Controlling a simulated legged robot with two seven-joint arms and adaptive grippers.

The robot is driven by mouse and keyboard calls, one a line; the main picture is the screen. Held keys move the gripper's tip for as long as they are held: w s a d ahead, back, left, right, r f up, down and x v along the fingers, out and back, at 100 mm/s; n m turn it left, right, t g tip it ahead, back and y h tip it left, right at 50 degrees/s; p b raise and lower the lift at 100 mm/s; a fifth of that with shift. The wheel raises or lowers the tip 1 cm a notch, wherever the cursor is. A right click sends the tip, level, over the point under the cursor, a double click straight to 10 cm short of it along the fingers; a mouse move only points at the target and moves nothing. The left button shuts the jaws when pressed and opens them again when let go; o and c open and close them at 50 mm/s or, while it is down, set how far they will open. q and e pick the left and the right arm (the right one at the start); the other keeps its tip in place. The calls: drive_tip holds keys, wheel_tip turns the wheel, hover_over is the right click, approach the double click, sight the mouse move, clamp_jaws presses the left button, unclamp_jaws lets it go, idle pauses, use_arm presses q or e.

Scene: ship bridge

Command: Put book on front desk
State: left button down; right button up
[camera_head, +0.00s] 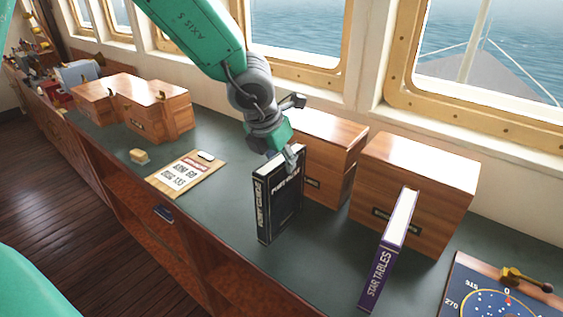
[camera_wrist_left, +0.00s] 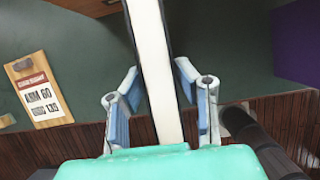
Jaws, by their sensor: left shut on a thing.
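A black book (camera_head: 278,200) with white lettering stands upright over the green top of the long desk (camera_head: 225,225). I cannot tell for sure whether its lower edge touches the desk. My left gripper (camera_head: 290,158) comes down from above and is shut on the book's upper edge. In the left wrist view, the pale page edge of the book (camera_wrist_left: 150,45) runs between the two fingers of my left gripper (camera_wrist_left: 157,72). My right gripper is not in view.
Wooden boxes (camera_head: 415,190) stand behind the books along the windows, with more boxes (camera_head: 150,105) at the left. A clipboard (camera_head: 185,173) and a small yellowish block (camera_head: 139,156) lie left of the black book. A blue chart board (camera_head: 500,295) is at lower right.

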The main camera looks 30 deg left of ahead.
use_arm(q)
drive_tip(key=c, duration=1.2)
unclamp_jaws()
drive_tip(key=p+v, duration=0.1)
drive_tip(key=v, duration=1.1)
drive_tip(key=shift+s, duration=0.1)
